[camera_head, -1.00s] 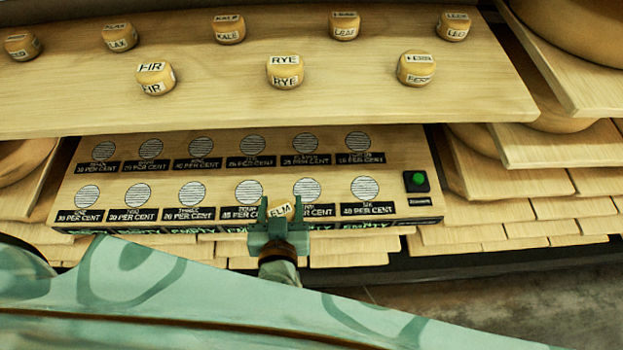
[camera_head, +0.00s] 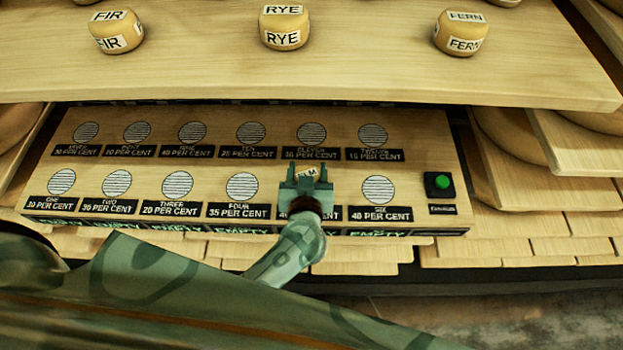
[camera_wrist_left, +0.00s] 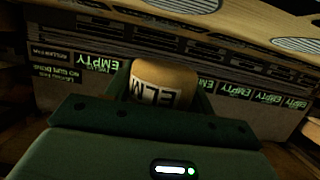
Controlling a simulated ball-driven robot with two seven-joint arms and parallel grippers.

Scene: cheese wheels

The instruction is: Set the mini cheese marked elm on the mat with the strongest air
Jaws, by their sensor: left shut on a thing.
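My left gripper (camera_head: 307,172) is shut on the mini cheese marked elm (camera_head: 307,172), over the front row of the mat board (camera_head: 90,152). The cheese's lettering shows clearly between the fingers in the left wrist view (camera_wrist_left: 160,78). The gripper hides the fifth mat and most of its label. Round striped mats stand in two rows, each with a per cent label. Mat six (camera_head: 378,190) reads 40 per cent, as does mat nine (camera_head: 192,131). Mat four (camera_head: 242,186) reads 35 and mat twelve (camera_head: 373,135) reads 15. My right gripper is out of view.
A wooden shelf (camera_head: 350,75) behind and above the board carries other mini cheeses: fir (camera_head: 116,32), rye (camera_head: 284,27) and fern (camera_head: 461,33). A green button (camera_head: 441,183) sits at the board's right end. Green "EMPTY" signs line the board's front edge.

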